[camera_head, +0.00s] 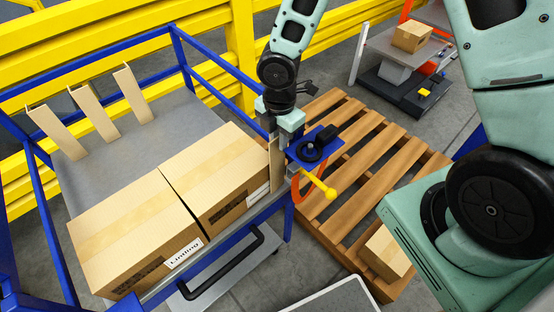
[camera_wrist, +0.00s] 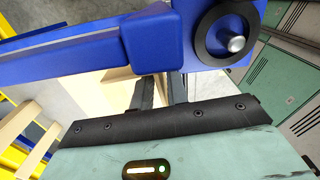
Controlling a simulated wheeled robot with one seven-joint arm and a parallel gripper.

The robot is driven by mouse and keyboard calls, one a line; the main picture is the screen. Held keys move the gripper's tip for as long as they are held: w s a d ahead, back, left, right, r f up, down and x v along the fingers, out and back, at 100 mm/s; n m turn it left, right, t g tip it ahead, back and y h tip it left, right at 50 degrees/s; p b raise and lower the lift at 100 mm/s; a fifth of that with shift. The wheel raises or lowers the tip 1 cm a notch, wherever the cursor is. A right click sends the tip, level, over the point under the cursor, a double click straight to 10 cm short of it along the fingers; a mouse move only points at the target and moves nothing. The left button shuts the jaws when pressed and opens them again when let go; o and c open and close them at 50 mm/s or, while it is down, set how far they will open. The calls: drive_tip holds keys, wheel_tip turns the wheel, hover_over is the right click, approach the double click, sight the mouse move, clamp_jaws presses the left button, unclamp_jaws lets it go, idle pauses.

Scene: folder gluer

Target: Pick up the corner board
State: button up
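An upright tan corner board (camera_head: 276,165) stands at the blue cart's near right corner, beside the right-hand carton. Three more tan corner boards lean in a row at the cart's far left: one (camera_head: 57,133), another (camera_head: 95,113) and a third (camera_head: 132,96). My gripper (camera_head: 281,130) is low at the cart's right corner, at the top of the upright board. In the wrist view, the two dark fingers (camera_wrist: 162,90) stand slightly apart with a pale strip between them. The blue frame hides their tips, so whether they grip the board is unclear.
Two closed cartons, left (camera_head: 135,235) and right (camera_head: 215,180), fill the cart's front. A blue plate with a black knob (camera_head: 312,150) and a yellow-tipped handle (camera_head: 318,186) are close right of my gripper. A wooden pallet (camera_head: 350,150) with a small box (camera_head: 386,252) lies right.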

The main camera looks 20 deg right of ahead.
drive_tip(key=shift+f, duration=0.25)
clamp_jaws()
drive_tip(key=shift+r, duration=0.1)
